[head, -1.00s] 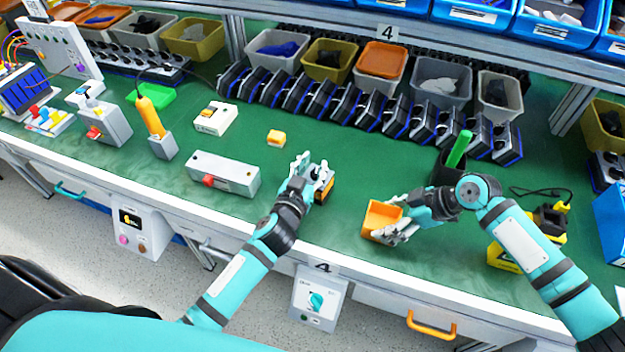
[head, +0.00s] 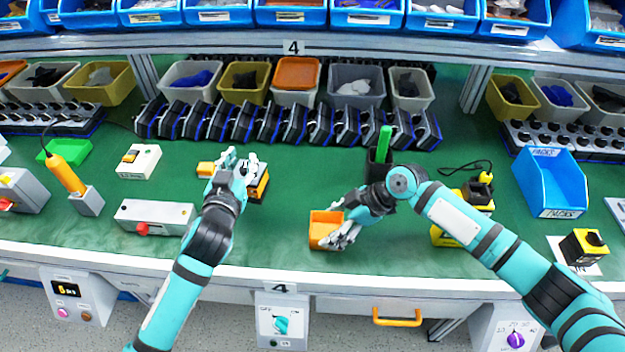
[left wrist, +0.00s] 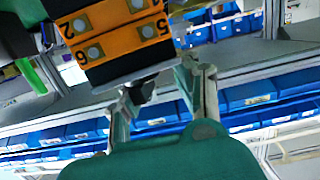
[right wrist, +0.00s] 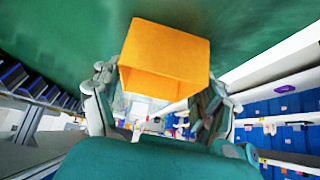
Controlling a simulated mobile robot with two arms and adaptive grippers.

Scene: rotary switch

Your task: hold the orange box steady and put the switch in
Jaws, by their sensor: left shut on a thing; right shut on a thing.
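The orange box (head: 322,236) is open-topped and sits low over the green table, towards its front edge. My right gripper (head: 337,228) is shut on it from the right; the right wrist view shows the box (right wrist: 160,50) between the fingers. The switch (head: 262,185) is a black block with yellow-orange bands, held by my left gripper (head: 238,165) above the table, left of and behind the box. In the left wrist view the switch (left wrist: 110,30) shows numbered orange terminals and a black knob at the fingers. The gap between box and switch is clear.
A grey box with a red button (head: 155,217) lies left of my left arm. A small yellow block (head: 206,168) is beside my left gripper. A dark cup with a green stick (head: 381,155) stands behind my right gripper. Black units (head: 290,122) line the back.

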